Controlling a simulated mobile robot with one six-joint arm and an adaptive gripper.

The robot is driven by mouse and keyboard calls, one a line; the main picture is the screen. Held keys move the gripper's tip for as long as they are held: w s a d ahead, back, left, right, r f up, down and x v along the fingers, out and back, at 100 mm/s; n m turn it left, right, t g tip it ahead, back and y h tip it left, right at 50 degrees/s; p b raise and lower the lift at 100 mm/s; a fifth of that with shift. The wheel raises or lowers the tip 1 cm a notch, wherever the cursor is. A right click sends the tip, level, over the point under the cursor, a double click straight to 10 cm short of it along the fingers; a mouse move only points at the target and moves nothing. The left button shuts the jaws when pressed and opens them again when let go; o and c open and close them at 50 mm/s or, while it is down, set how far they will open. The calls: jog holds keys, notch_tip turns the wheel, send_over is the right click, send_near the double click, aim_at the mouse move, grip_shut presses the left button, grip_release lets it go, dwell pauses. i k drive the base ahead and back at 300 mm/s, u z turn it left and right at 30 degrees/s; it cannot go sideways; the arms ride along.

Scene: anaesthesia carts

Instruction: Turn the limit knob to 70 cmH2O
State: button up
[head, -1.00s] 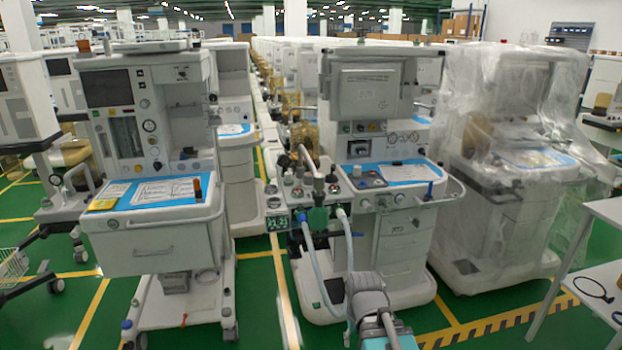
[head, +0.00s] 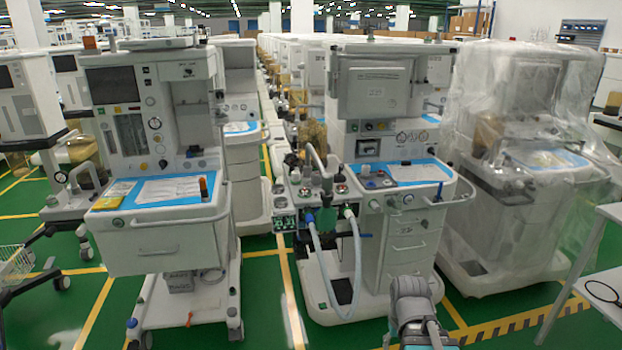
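The middle anaesthesia cart (head: 397,262) stands ahead of me. On its left side is a breathing block (head: 291,205) with a green canister (head: 325,219), two pale hoses and several small round knobs and ports on top. One dark-topped knob (head: 340,179) sits near the block's right end. The knobs are too small for me to tell which is the limit knob or to read any scale. My arm (head: 410,300), grey with teal parts, rises at the bottom in front of this cart, apart from the block. I see no gripper fingers.
Another cart (head: 165,245) stands at left with a clear floor gap before the middle cart. A plastic-wrapped cart (head: 515,215) stands at right. A white table (head: 606,212) is at the right edge. Green floor with yellow lines is free in front.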

aim_at(316, 177)
jog(key=z, duration=0.05)
jog(key=i, duration=1)
